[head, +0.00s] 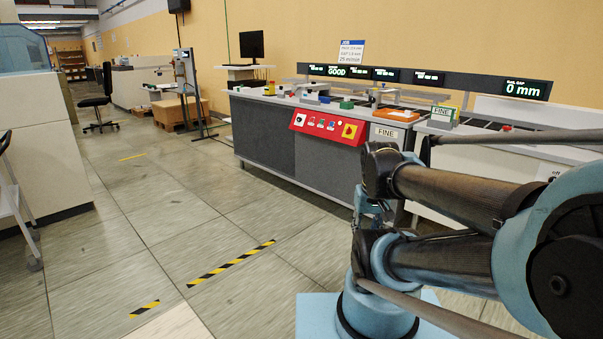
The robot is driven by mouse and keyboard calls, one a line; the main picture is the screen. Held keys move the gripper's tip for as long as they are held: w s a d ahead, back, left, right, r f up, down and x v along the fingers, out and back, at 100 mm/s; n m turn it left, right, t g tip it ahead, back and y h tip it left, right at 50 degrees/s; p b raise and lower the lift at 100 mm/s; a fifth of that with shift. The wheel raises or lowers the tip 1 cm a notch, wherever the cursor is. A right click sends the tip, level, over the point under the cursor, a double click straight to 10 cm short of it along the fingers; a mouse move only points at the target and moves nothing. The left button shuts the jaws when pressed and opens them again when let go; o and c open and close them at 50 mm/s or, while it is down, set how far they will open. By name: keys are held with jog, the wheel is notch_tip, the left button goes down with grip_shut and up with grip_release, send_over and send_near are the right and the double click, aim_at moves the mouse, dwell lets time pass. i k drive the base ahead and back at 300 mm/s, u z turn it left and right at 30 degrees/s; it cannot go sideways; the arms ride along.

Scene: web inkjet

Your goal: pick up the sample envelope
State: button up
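I cannot make out the sample envelope for certain. A flat orange item with a pale top (397,115) lies on the right part of the long grey machine bench (265,127), but I cannot tell if it is the envelope. My arm is folded at the right front, well short of the bench top. The end of my arm, with what seems to be my gripper (373,218), hangs low in front of the bench. Its fingers are too small and dark to read, and I see nothing held in it.
A pallet with boxes (180,112) and a black chair (96,100) stand farther back. The tiled floor at left centre is open, with striped tape (230,264).

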aim_at(309, 94)
jog(key=z, duration=0.1)
jog(key=i, duration=3.05)
jog(key=z, duration=0.15)
